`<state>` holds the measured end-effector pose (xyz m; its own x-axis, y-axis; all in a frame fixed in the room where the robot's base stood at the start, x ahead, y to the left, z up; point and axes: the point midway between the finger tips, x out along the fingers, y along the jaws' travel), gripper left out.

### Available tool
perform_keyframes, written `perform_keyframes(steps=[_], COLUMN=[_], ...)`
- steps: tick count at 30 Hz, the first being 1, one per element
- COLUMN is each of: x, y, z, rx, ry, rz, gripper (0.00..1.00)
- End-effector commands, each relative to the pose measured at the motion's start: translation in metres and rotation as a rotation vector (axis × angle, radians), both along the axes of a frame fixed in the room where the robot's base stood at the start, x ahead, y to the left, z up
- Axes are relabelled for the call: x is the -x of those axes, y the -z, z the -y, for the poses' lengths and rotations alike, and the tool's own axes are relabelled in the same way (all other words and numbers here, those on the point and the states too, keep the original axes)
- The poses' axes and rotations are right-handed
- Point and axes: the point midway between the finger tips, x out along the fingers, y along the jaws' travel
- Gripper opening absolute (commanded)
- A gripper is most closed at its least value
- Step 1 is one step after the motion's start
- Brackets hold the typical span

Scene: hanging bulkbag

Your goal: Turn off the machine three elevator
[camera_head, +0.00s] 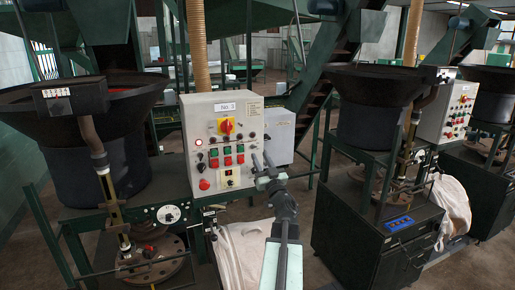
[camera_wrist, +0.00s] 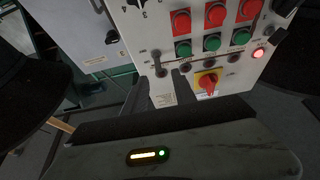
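The grey control panel (camera_head: 240,108), with a label that seems to read No. 3, stands mid-view. It has a red-on-yellow rotary switch (camera_head: 227,127), a row of green buttons (camera_head: 213,153) above a row of red buttons (camera_head: 213,163), and a lit red lamp (camera_head: 199,142). The wrist view shows the panel upside down, with the rotary switch (camera_wrist: 207,82), green buttons (camera_wrist: 211,43), red buttons (camera_wrist: 215,15) and the lit lamp (camera_wrist: 259,53). My gripper (camera_head: 262,158) is open and empty, in front of the panel's lower right. Button labels are too small to read.
A black hopper (camera_head: 95,165) stands left of the panel, and another hopper (camera_head: 365,125) right of it. A similar panel (camera_head: 450,110) is farther right. A white bag (camera_head: 245,255) hangs below my arm. A dark cabinet (camera_head: 350,235) stands at the lower right.

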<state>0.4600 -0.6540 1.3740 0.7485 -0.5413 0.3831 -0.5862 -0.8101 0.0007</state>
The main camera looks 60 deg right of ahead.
Motion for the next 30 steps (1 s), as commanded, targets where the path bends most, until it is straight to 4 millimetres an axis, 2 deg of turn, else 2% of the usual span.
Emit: perform_keyframes(steps=[1,7,16,19,20,30], x=[-0.009,-0.033,-0.037,-0.037,-0.037,-0.035], y=[-0.008,-0.021,-0.021,-0.021,-0.021,-0.017], z=[0.009,0.029,0.031,0.031,0.031,0.034], rx=[-0.001,-0.001,-0.001,-0.001,-0.001,0.011], ry=[0.0,0.003,0.005,0.005,0.005,0.009], rz=[0.001,0.001,0.001,0.001,0.001,0.018], gripper=[0.33,0.33,0.33,0.05,0.0,0.0])
